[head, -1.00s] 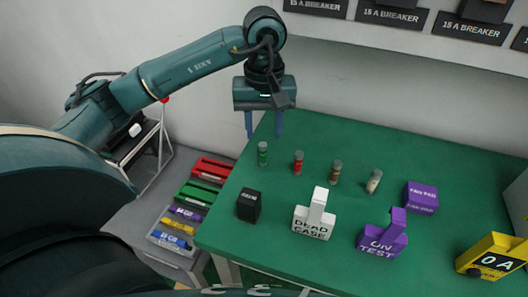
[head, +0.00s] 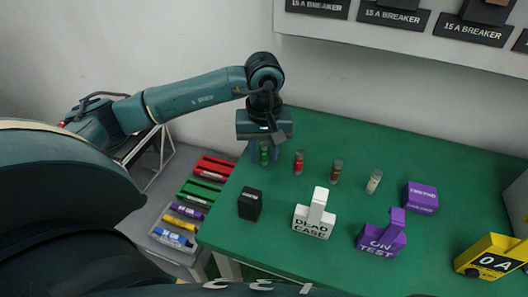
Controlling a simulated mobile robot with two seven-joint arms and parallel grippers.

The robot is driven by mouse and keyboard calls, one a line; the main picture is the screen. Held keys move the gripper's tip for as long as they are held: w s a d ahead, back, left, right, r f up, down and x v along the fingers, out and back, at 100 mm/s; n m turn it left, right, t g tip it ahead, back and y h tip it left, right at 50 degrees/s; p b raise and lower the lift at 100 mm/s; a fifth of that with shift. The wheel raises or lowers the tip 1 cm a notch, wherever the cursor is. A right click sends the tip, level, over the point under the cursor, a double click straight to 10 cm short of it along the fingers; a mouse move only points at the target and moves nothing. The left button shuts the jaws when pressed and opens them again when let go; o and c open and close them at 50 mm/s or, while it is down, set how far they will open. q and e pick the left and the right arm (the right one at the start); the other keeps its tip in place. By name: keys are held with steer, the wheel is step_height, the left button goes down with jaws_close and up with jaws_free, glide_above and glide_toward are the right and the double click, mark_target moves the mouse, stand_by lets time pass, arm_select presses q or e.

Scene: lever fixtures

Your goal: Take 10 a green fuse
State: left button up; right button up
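The green fuse (head: 264,154) stands upright at the left end of a row of small fuses on the green table (head: 340,140). My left gripper (head: 264,153) points down over it, with a blue finger on each side of the fuse. The fingers look apart from it, though I cannot tell whether they touch it. The top of the fuse is close under the gripper body. My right gripper is not in view.
A red fuse (head: 299,162), a brown fuse (head: 336,171) and a pale fuse (head: 374,181) stand to the right. In front are a black block (head: 250,205), white DEAD CASE fixture (head: 314,218) and purple ON TEST fixture (head: 383,238). Coloured trays (head: 196,192) lie lower left.

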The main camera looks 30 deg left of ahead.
arm_select(q)
jaws_close()
